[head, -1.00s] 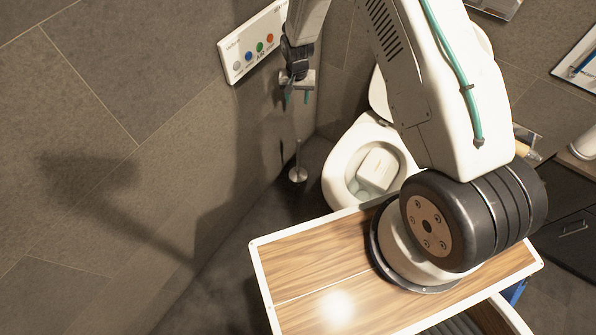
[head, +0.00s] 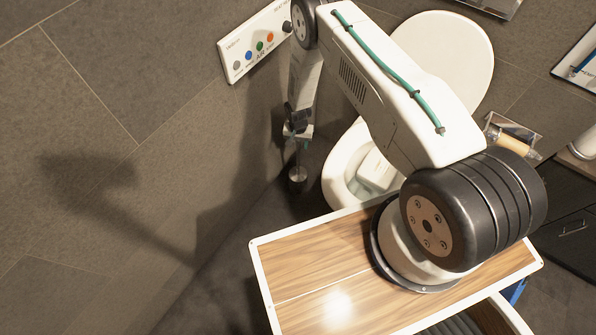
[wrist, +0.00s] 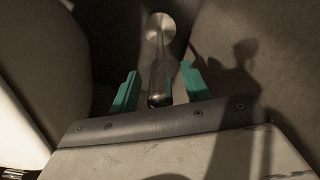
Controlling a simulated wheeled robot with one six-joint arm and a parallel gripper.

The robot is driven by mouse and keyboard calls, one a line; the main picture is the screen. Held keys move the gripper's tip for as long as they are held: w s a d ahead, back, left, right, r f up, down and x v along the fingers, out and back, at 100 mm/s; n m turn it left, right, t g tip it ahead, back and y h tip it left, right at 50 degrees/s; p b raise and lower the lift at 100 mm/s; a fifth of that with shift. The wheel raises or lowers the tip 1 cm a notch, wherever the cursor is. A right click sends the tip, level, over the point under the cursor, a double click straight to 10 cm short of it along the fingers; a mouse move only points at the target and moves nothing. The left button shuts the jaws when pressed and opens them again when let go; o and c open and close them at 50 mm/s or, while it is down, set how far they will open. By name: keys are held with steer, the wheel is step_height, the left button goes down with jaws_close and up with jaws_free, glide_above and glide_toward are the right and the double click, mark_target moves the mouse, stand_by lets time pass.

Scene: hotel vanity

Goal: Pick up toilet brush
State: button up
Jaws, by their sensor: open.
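The toilet brush (wrist: 160,80) stands in the corner by the wall, with a dark handle and a round silver base. In the wrist view its handle end lies between the two green fingers of my gripper (wrist: 158,88), which are apart, with gaps showing beside the handle. In the head view the brush (head: 297,175) shows its metal lower part and base below my gripper (head: 297,143). My gripper hides its upper part there. Whether a finger touches the handle I cannot tell.
A white toilet (head: 340,170) with its lid (head: 445,55) up stands right of the brush. A tiled wall (head: 150,150) is close on the left, with a white button panel (head: 256,43) above. A toilet-paper holder (head: 513,133) is further right.

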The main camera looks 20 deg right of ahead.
steer(key=shift+f, duration=0.55)
jaws_close()
steer(key=shift+r, duration=0.1)
